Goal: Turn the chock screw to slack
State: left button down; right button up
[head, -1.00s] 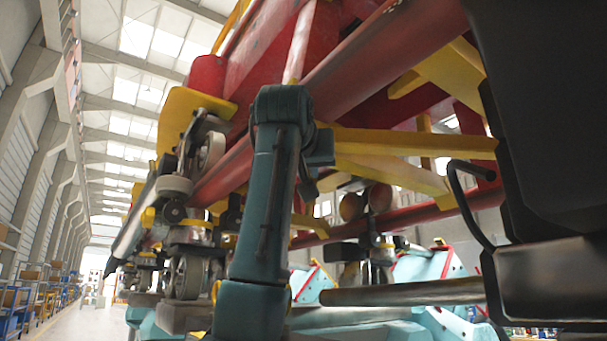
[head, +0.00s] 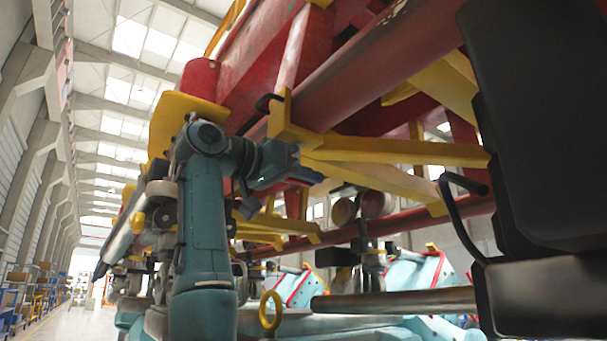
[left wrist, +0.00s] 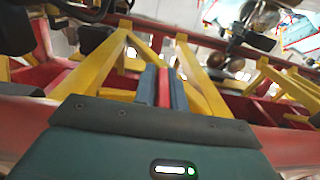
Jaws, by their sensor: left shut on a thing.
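What that piece belongs to is not clear. A yellow ring (head: 270,310) stands upright low in the head view, right of my forearm and apart from the gripper. I cannot tell which part is the chock screw. My right gripper is not in view.
The red tube (head: 360,75) and yellow struts (head: 390,150) of the car crowd the space around the gripper. Wheel assemblies (head: 165,195) stand behind my arm. A large black block (head: 535,130) fills the right side.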

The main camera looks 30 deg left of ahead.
pick_arm(q)
jog(key=shift+m+h, duration=0.3)
jog(key=shift+h, duration=0.1)
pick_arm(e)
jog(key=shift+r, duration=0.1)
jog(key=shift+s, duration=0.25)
pick_arm(q)
jog(key=c, duration=1.5)
grip_release()
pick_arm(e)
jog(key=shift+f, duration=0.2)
